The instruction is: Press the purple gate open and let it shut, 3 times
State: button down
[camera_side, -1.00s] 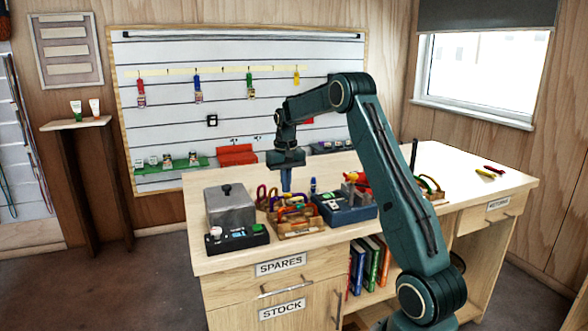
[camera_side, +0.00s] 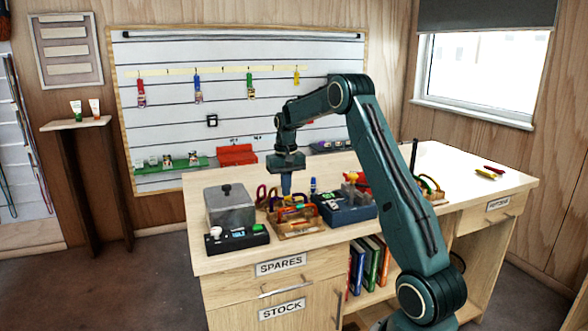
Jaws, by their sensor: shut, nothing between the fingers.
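My gripper (camera_side: 286,190) points straight down over the wooden rack (camera_side: 300,231) of carabiners on the bench. Its fingers are together with nothing between them. Several coloured carabiners stand in the rack, among them an orange one (camera_side: 298,211). A purple carabiner (camera_side: 262,196) shows at the left, behind the rack. The fingertips are just above or among the carabiners; I cannot tell whether they touch one. The purple gate is too small to make out, so I cannot tell whether it is open or shut.
A grey lidded box (camera_side: 230,208) and a black device with buttons (camera_side: 237,237) stand left of the rack. A dark blue box (camera_side: 345,209) stands close on its right.

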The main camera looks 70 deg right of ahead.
jog(key=shift+r, duration=3.3)
jog(key=shift+r, duration=0.1)
jog(key=shift+s+a+r, duration=0.15)
jog(key=shift+a+r, duration=0.05)
jog(key=shift+r, duration=0.3)
jog(key=shift+s+a+r, duration=0.15)
jog(key=shift+r, duration=0.35)
jog(key=shift+f, duration=0.2)
jog(key=shift+f, duration=3.1)
